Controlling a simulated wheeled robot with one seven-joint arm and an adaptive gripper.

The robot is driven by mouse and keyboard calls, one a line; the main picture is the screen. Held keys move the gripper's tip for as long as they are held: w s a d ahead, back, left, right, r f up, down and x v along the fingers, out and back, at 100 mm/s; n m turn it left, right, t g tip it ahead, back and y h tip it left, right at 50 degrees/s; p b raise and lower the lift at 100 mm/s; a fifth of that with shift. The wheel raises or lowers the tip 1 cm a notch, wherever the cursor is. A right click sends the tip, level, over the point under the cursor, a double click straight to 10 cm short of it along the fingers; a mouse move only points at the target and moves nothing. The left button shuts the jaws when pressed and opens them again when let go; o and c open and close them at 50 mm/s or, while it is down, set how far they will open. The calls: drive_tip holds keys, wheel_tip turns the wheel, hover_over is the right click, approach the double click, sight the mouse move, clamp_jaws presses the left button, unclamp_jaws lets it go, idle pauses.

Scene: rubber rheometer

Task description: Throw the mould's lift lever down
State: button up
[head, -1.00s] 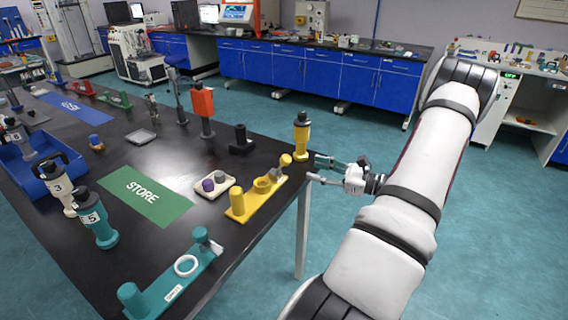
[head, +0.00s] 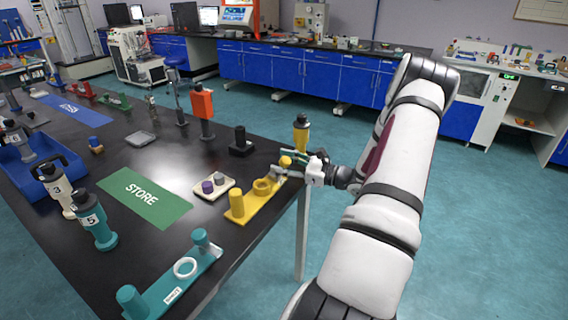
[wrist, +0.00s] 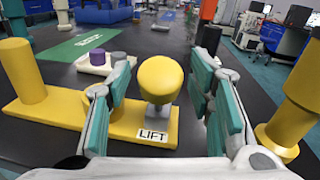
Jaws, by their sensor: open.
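The yellow mould fixture (head: 250,205) sits near the table's right edge in the head view, with a post at its near end. Its lift lever ends in a round yellow knob (wrist: 160,79) on a short grey stem, above a label reading LIFT (wrist: 153,135) in the wrist view. The knob stands up; it also shows in the head view (head: 285,161). My gripper (wrist: 160,88) is open, its teal-padded fingers on the left and right of the knob, with visible gaps. In the head view my gripper (head: 292,163) reaches in from the right.
A yellow-and-black upright tool (head: 301,130) stands close behind my gripper; its yellow body (wrist: 283,135) is right of my fingers in the wrist view. A small tray (head: 208,194) with purple and grey plugs lies left of the fixture. A green STORE mat (head: 150,205) is farther left.

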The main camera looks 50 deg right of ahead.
clamp_jaws()
drive_tip(key=shift+w+r+g+p, duration=0.2)
drive_tip(key=shift+w+g+p, duration=0.05)
drive_tip(key=shift+g+p, duration=0.3)
drive_tip(key=shift+w+a+r+g+p, duration=0.1)
drive_tip(key=shift+w+r+g+p, duration=0.2)
drive_tip(key=shift+w+g+p, duration=0.45)
drive_tip(key=g, duration=0.1)
drive_tip(key=w+g+p, duration=0.1)
drive_tip(key=shift+w+r+g+h, duration=0.15)
drive_tip(key=shift+g+h, duration=0.15)
drive_tip(key=shift+g, duration=0.1)
drive_tip(key=shift+w+a+m+g+p, duration=0.1)
drive_tip(key=shift+w+m+g+p, duration=0.2)
drive_tip(key=shift+w+g+p, duration=0.75)
drive_tip(key=g, duration=0.1)
drive_tip(key=w+f+g, duration=0.1)
drive_tip(key=g, duration=0.1)
drive_tip(key=shift+w+h, duration=0.1)
drive_tip(key=shift+h, duration=0.3)
drive_tip(key=shift+w+a+f, duration=0.1)
drive_tip(key=shift+w+f, duration=0.15)
drive_tip(key=shift+w+a+f, duration=0.1)
